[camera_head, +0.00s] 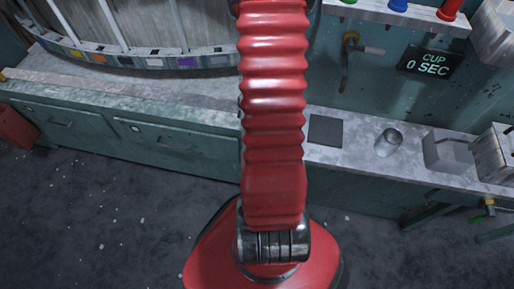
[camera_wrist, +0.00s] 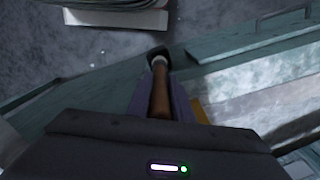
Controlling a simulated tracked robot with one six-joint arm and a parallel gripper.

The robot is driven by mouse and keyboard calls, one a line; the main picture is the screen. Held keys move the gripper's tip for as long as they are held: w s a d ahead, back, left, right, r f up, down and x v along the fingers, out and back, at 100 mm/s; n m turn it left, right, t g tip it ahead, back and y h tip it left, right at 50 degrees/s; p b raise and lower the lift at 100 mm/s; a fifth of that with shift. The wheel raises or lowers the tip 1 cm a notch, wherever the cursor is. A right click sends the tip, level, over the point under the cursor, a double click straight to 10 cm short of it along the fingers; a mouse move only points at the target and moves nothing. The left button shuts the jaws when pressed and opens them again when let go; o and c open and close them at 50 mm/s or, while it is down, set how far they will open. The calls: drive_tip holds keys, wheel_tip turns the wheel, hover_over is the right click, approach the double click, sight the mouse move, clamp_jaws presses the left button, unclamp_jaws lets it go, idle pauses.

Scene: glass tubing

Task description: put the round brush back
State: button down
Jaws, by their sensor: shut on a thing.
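In the wrist view my gripper (camera_wrist: 160,84) is shut on the round brush (camera_wrist: 160,99), around its brown wooden handle. The brush's dark head (camera_wrist: 158,54) points away from the wrist, with a pale collar below it. The brush is held above the floor and beside the bench edge; the exact height is hard to tell. The lower handle end is hidden by the dark gripper body. In the head view neither my gripper nor the brush shows; my red arm covers the middle.
In the head view a grey bench (camera_head: 190,104) runs along the wall, with a rack of coloured labels (camera_head: 154,61) behind it. A dark square pad (camera_head: 325,130), a metal cup (camera_head: 389,142) and a grey block (camera_head: 448,152) are on its right part.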

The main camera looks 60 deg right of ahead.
drive_tip(key=shift+d+f, duration=0.15)
drive_tip(key=shift+f, duration=3.4)
drive_tip(key=shift+f, duration=1.55)
drive_tip(key=shift+s+d+f, duration=0.15)
drive_tip(key=shift+f, duration=0.6)
drive_tip(key=c, duration=1.6)
unclamp_jaws()
drive_tip(key=shift+r, duration=6.15)
